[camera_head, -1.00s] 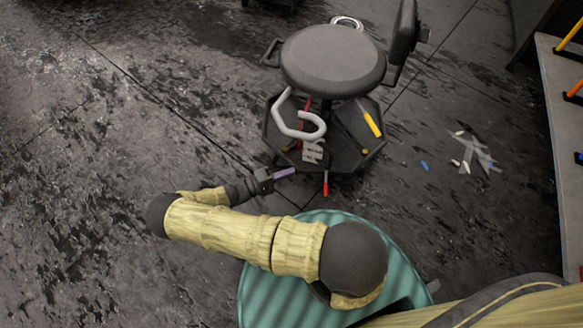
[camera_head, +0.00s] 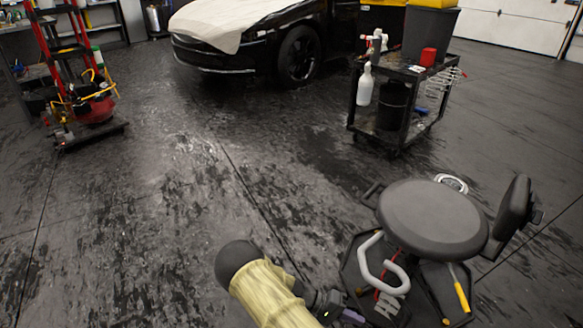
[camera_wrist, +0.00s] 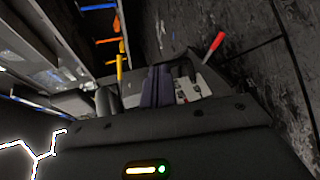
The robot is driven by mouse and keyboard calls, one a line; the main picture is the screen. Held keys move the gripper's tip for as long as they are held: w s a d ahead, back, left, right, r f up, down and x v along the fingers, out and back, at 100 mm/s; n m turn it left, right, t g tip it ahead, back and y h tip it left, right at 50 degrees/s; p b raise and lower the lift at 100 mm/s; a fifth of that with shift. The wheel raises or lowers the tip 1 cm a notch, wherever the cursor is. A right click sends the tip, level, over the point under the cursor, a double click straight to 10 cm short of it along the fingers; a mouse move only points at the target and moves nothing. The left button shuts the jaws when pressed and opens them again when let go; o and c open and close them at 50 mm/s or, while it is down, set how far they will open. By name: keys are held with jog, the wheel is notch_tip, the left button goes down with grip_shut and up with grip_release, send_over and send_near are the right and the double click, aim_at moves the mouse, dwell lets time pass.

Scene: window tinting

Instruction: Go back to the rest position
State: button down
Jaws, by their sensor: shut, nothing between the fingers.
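My gripper (camera_head: 350,316) shows at the bottom edge of the head view, just left of the stool's base. It is shut, with nothing in it. My yellow-sleeved arm comes up from the bottom edge beside it. In the wrist view the dark purplish fingers (camera_wrist: 157,86) are together in the middle. Beyond them a red-handled tool (camera_wrist: 214,44) shows, apart from the fingers.
A black rolling stool (camera_head: 433,217) with tools on its base (camera_head: 365,290) stands close to the right of my gripper. A black cart (camera_head: 392,140) stands farther back. A black car (camera_head: 250,52) and a red wheeled rack (camera_head: 62,60) are at the back. Floor at left is clear.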

jog(key=s+a+r+t+y+p, duration=0.1)
jog(key=r+y+p, duration=0.3)
jog(key=r+p, duration=1)
jog(key=s+a+r+t+y+p, duration=0.1)
jog(key=s+r+t+y+p, duration=0.2)
jog(key=r+p, duration=1.1)
jog(key=s+a+r+n+t+y+p, duration=0.1)
jog(key=r+y+p, duration=0.5)
jog(key=r, duration=3.7)
jog(key=s+t+p, duration=0.1)
jog(key=s+p, duration=0.1)
jog(key=p, duration=0.6)
jog(key=shift+r+p, duration=0.3)
